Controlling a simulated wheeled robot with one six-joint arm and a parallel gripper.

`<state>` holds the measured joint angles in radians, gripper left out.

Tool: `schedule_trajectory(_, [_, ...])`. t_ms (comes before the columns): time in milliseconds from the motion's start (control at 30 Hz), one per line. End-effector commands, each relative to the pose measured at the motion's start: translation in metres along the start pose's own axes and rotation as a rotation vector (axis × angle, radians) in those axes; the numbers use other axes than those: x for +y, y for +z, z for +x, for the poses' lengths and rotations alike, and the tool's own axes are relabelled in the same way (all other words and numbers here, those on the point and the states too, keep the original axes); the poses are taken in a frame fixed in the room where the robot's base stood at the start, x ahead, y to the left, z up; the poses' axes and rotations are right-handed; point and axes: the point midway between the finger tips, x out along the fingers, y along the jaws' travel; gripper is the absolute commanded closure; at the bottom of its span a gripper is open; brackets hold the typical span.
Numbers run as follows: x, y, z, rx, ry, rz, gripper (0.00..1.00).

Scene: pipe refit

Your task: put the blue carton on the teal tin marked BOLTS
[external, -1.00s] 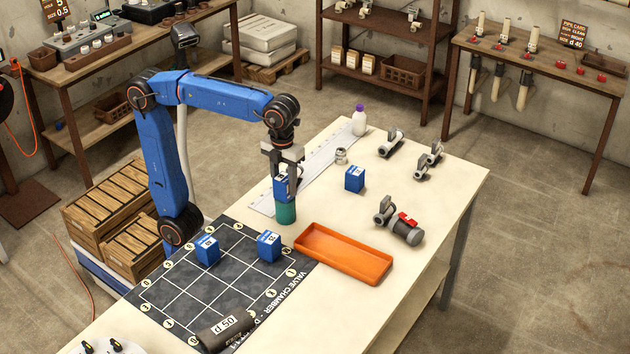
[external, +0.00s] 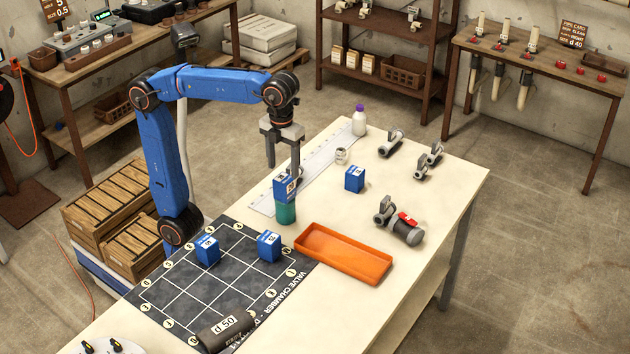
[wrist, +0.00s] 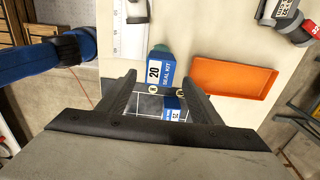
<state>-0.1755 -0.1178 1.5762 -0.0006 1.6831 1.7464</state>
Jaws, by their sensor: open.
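A blue carton (external: 284,189) sits on top of the teal tin (external: 286,213), near the middle of the table. In the wrist view the carton (wrist: 160,70) reads SEAL KIT 20, and a little of the teal tin (wrist: 161,48) shows behind it. The tin's own marking is not legible. My gripper (external: 282,166) is open and empty, just above the carton, with its fingertips a little over it. In the wrist view the fingers (wrist: 160,88) are wide apart, with the carton beyond their tips.
Two more blue cartons (external: 207,250) (external: 269,246) stand on the dark grid mat (external: 225,285); another blue carton (external: 354,179) stands farther back. An orange tray (external: 343,254) lies right of the tin.

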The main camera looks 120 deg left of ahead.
Motion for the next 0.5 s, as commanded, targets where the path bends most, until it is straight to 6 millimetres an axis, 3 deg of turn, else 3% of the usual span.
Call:
schedule_trajectory(200, [-0.001,0.000,-0.034,0.000,-0.002,0.000,0.41])
schedule_trajectory(500, [0.000,0.000,-0.049,0.000,-0.001,0.000,0.41])
